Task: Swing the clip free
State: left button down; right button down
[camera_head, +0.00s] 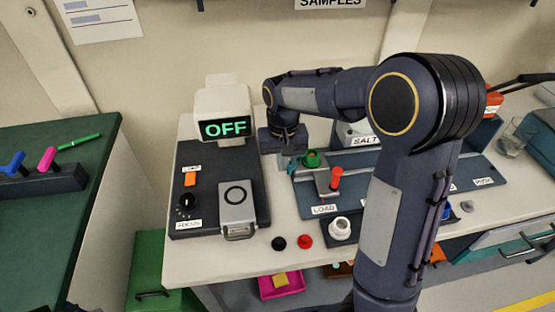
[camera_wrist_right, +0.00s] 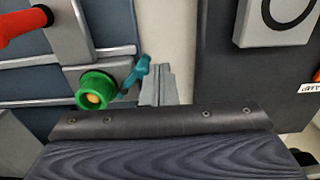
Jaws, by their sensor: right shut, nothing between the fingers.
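A small teal clip (camera_wrist_right: 135,74) sticks out beside a green round knob or cap (camera_wrist_right: 95,90) with an orange centre on the grey-blue fixture. The green part also shows in the head view (camera_head: 312,158). My right gripper (camera_wrist_right: 160,84) is shut and empty, its grey fingertips just right of the clip in the wrist view. I cannot tell whether they touch it. In the head view my right gripper (camera_head: 284,158) hangs at the left end of the fixture, partly hiding the clip area. My left gripper is not in view.
A red-handled lever (camera_head: 336,178) stands on the fixture near the LOAD label. A dark panel (camera_head: 205,165) with an OFF display (camera_head: 227,128) and a grey box (camera_head: 237,208) lies left. Black (camera_head: 279,243) and red (camera_head: 305,241) caps and a white fitting (camera_head: 340,228) sit in front.

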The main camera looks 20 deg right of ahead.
jog(key=shift+s+d, duration=0.35)
jog(key=shift+s, duration=0.25)
jog(key=shift+s+d, duration=0.25)
jog(key=shift+s, duration=0.2)
jog(key=shift+s, duration=0.1)
jog(key=shift+s+d, duration=0.35)
jog(key=shift+d, duration=0.1)
notch_tip(320, 180, up, 7)
jog(key=a+p, duration=0.1)
jog(key=p, duration=0.5)
jog(key=shift+w+p, duration=0.2)
jog(key=shift+p, duration=0.1)
jog(key=shift+a, duration=0.1)
